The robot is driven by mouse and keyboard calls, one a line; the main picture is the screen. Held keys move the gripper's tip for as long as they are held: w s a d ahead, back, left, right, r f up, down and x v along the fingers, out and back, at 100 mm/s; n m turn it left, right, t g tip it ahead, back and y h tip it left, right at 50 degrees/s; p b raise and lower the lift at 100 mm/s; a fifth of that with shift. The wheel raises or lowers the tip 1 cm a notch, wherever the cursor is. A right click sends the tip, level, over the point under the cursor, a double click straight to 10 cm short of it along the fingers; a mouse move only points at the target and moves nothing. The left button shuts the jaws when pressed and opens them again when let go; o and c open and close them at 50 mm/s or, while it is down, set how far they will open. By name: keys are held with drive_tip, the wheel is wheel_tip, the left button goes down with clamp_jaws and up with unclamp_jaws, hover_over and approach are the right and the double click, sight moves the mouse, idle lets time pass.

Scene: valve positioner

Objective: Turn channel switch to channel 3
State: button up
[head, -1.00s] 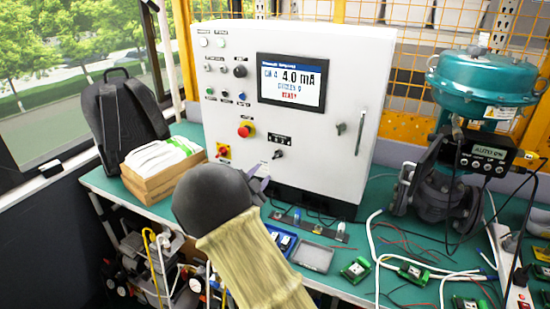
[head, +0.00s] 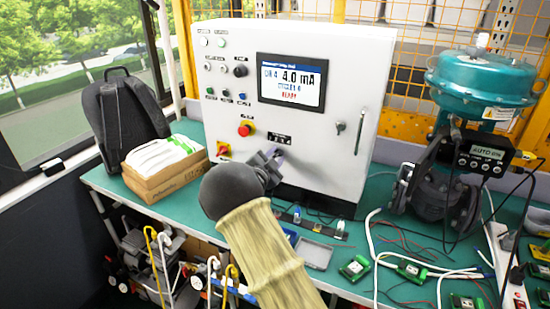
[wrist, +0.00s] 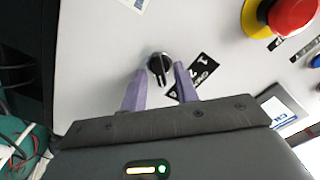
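The channel switch is a round black knob (wrist: 159,66) with a pale pointer line, on the white control cabinet (head: 330,165). A black label (wrist: 192,78) with white lettering sits beside it. My gripper (wrist: 160,71) is open, its two purple fingers at either side of the knob; whether they touch it I cannot tell. In the head view my gripper (head: 275,157) is at the cabinet's lower front and hides the knob. The screen (head: 292,81) appears to read CH 4, 4.0 mA, with red READY text.
A red emergency button on a yellow base (head: 246,128) is up-left of the switch, and a red-yellow rotary switch (head: 223,149) is to its left. A cardboard box (head: 165,180) stands left on the green bench. A teal valve actuator (head: 483,85) stands right.

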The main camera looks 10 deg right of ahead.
clamp_jaws()
drive_tip(key=shift+n+p, duration=0.3)
drive_tip(key=shift+n, duration=0.2)
drive_tip(key=shift+r+n+p, duration=0.15)
drive_tip(key=shift+n+p, duration=0.55)
drive_tip(key=shift+n, duration=0.5)
drive_tip(key=shift+a+n+p, duration=0.1)
drive_tip(key=shift+n+p, duration=0.45)
drive_tip(key=shift+n, duration=0.65)
drive_tip(key=shift+o, duration=0.6)
unclamp_jaws()
drive_tip(key=shift+a, duration=0.1)
